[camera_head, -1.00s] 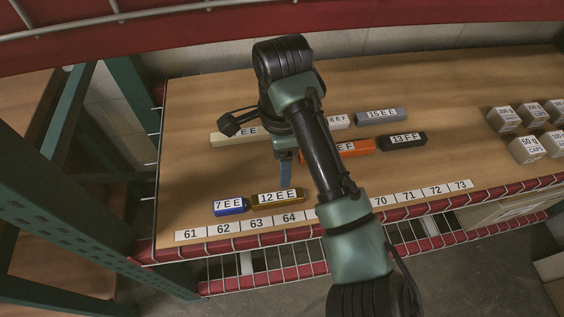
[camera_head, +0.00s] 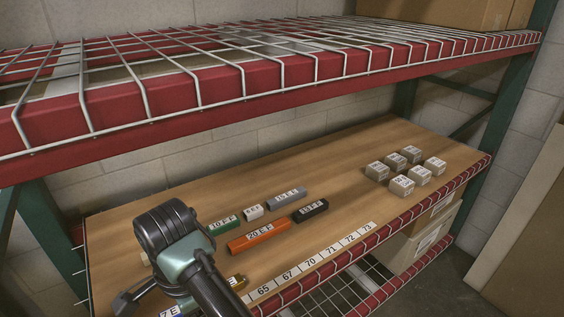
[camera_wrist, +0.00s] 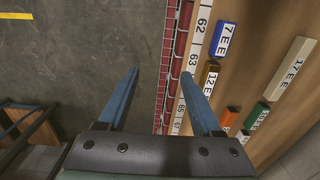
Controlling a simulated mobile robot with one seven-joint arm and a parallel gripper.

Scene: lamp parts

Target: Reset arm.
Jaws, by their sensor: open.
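My gripper (camera_wrist: 160,73) is open in the wrist view, its two blue fingers wide apart with nothing between them. It hangs past the shelf's front edge, with grey floor below the left finger and the red-and-wire edge by the right one. The wrist view shows a blue block (camera_wrist: 223,40) marked 7EE, a yellow block (camera_wrist: 208,78) marked 12EE and a cream block (camera_wrist: 290,68) marked 17EE to the right of the fingers.
The wooden shelf (camera_head: 430,150) holds an orange block (camera_head: 259,237), a green block (camera_head: 224,225), a grey block (camera_head: 286,197), a black block (camera_head: 310,211) and several small grey boxes (camera_head: 401,186). A red-edged wire shelf (camera_head: 240,80) hangs above. Number labels (camera_head: 310,262) line the front edge.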

